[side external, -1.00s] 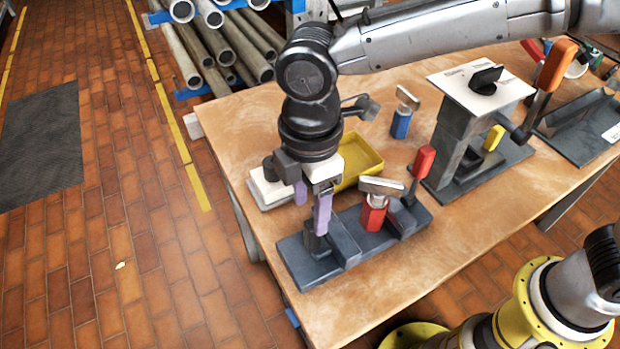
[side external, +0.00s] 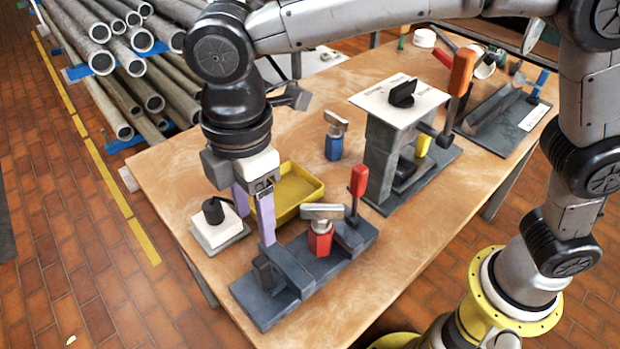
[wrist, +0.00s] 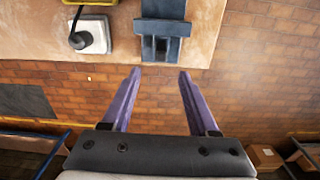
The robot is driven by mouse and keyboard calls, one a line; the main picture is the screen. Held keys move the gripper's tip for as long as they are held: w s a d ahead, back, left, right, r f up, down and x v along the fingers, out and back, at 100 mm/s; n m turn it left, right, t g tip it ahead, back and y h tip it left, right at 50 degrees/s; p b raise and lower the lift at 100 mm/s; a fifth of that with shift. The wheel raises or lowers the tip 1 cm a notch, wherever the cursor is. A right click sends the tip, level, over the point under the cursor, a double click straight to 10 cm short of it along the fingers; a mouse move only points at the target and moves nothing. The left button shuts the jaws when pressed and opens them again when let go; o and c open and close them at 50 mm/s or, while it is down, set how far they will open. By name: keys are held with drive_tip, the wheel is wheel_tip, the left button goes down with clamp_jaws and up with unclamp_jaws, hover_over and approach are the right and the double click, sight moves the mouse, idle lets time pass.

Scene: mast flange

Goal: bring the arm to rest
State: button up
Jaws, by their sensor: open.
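My gripper (side external: 256,228) has two purple fingers, spread apart with nothing between them. In the side view it hangs, pointing down, over the left end of a dark grey base fixture (side external: 272,312). The fingertips appear above the fixture; the exact gap is hard to tell. In the wrist view my gripper (wrist: 160,72) is open, its fingertips against the brick floor just beyond the table edge. The fixture's end block (wrist: 162,45) shows past them, apart from the fingers. The fixture carries a red clamp body with a metal bar (side external: 321,238) and a red-handled lever (side external: 357,187).
A white plate with a black knob (side external: 215,235) and a yellow tray (side external: 297,190) sit near my gripper. A blue clamp piece (side external: 334,146) stands behind. A tall grey stand with a white top (side external: 390,135) is to the right. Pipes (side external: 140,85) are stacked beyond the table.

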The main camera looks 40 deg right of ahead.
drive_tip(key=s+d+r+m+t, duration=0.1)
drive_tip(key=d+r+m, duration=0.25)
drive_tip(key=d, duration=0.55)
drive_tip(key=s+d+r+m+t, duration=0.15)
drive_tip(key=d+m, duration=0.25)
drive_tip(key=d, duration=0.6)
drive_tip(key=s+d+f+m+t, duration=0.3)
drive_tip(key=s+d+f+m, duration=0.1)
drive_tip(key=s+d+m, duration=0.6)
drive_tip(key=s+d, duration=0.1)
drive_tip(key=d, duration=0.2)
drive_tip(key=shift+d, duration=0.3)
